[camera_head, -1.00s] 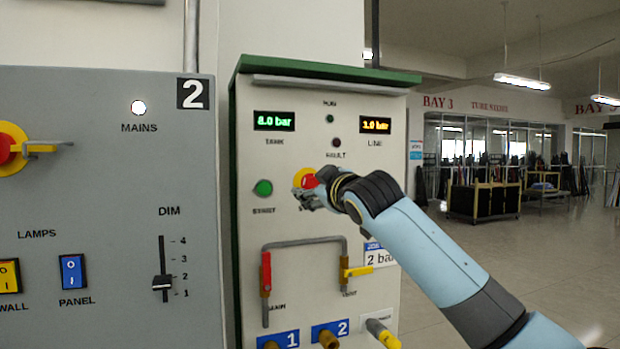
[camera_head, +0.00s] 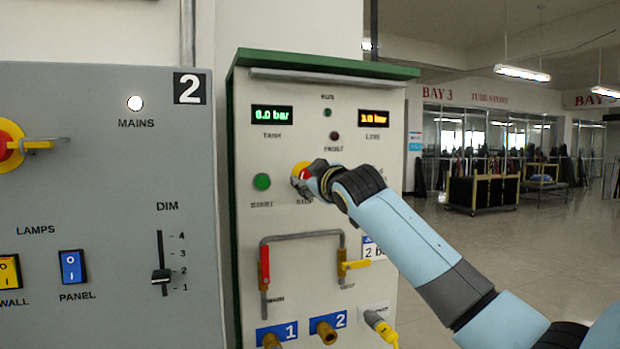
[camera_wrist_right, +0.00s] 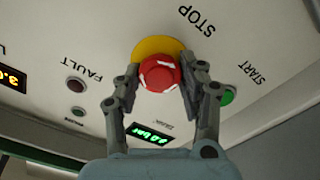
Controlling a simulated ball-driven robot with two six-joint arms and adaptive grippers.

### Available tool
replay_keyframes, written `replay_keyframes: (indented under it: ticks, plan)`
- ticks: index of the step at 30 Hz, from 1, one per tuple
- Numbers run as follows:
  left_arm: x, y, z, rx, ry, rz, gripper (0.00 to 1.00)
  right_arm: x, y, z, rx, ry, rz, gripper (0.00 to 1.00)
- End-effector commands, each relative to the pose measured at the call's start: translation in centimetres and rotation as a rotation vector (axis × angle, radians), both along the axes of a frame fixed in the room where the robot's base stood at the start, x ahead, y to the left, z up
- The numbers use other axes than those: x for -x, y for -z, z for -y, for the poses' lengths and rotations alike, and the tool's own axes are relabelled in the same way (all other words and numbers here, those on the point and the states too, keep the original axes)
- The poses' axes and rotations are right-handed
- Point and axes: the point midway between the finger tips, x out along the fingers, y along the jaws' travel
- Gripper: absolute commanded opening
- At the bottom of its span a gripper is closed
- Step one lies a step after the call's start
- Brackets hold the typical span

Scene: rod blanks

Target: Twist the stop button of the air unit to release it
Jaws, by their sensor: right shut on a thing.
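The air unit (camera_head: 290,218) is a pale panel with a green top. Its red stop button (camera_wrist_right: 159,73) has white marks and sits on a yellow collar (camera_wrist_right: 157,47), beside the word STOP. In the head view the button (camera_head: 304,173) is partly hidden by my right gripper (camera_head: 312,178). In the right wrist view my right gripper (camera_wrist_right: 160,80) has one finger on each side of the red button and is shut on it. My left gripper is in neither view.
A green START button (camera_head: 262,182) is left of the stop button. Below are a grey pipe loop with a red handle (camera_head: 265,268) and a yellow valve handle (camera_head: 354,265). A grey lamp panel (camera_head: 110,240) stands at the left. Open floor lies at the right.

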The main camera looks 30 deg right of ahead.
Motion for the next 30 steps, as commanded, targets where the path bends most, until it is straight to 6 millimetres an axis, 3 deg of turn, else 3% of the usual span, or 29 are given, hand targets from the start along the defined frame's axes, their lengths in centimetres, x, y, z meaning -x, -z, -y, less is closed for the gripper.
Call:
replay_keyframes:
  ticks: [11,30]
  plan:
    - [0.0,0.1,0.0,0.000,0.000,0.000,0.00,0.0,0.1,0.0,-0.064,0.000,0.014,0.07]
    - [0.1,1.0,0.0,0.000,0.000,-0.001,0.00,0.0,0.0,0.1,-0.516,0.000,0.125,0.07]
